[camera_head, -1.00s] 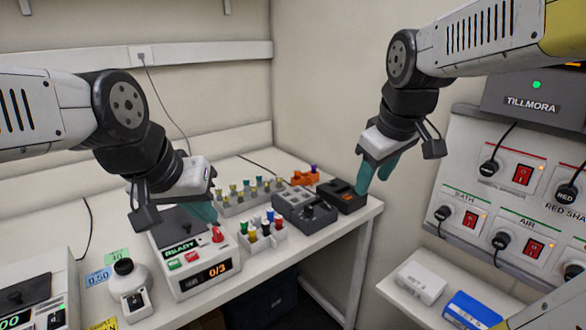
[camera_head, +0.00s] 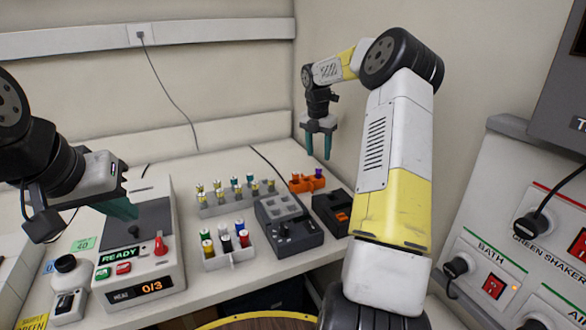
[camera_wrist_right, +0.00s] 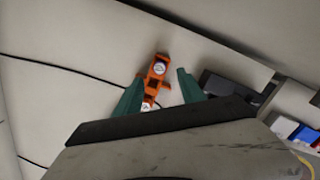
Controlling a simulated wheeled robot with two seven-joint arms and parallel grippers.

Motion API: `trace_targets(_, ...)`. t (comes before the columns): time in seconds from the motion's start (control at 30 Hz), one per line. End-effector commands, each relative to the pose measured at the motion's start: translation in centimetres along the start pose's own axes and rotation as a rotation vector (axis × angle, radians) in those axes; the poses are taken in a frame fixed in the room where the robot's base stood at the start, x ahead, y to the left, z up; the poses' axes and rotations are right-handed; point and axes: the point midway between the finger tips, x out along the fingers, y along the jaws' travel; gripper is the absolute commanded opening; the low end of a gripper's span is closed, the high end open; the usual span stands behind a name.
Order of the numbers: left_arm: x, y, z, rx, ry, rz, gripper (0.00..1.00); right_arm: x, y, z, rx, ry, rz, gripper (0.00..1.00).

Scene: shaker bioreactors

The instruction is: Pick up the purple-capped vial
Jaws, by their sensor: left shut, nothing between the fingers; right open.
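The purple-capped vial (camera_head: 319,172) stands at the right end of an orange holder (camera_head: 303,184) at the back right of the bench. My right gripper (camera_head: 318,152) is open, fingers pointing down, just above the vial in the head view. My left gripper (camera_head: 122,207) is shut and empty above the READY device at the left.
A white rack of several coloured-cap vials (camera_head: 229,257), a longer rack of yellow- and teal-capped vials (camera_head: 238,204), a grey block device (camera_head: 287,226) and a dark box (camera_head: 331,212) stand nearby. A wall panel with red switches (camera_head: 490,250) is at the right.

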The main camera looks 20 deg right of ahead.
Motion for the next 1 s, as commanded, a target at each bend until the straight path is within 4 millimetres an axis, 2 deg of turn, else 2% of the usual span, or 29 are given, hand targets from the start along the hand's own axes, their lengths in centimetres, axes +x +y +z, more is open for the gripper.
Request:
trace_targets(0.33, 0.0, 0.0, 0.0, 0.0, 0.0, 0.0, 0.0, 3.4, 0.0, 0.1, -0.001, 0.002, 0.0, 0.47)
trace_targets(0.6, 0.0, 0.0, 0.0, 0.0, 0.0, 0.0, 0.0, 7.2, 0.1, 0.1, -0.001, 0.002, 0.001, 0.47)
trace_targets(0.83, 0.0, 0.0, 0.0, 0.0, 0.0, 0.0, 0.0, 7.5, 0.1, 0.1, -0.001, 0.0, 0.001, 0.47)
trace_targets(0.87, 0.0, 0.0, 0.0, 0.0, 0.0, 0.0, 0.0, 7.5, 0.1, 0.1, 0.0, 0.0, 0.001, 0.43)
trace_targets(1.0, 0.0, 0.0, 0.0, 0.0, 0.0, 0.0, 0.0, 7.5, 0.1, 0.1, 0.0, 0.0, 0.001, 0.15)
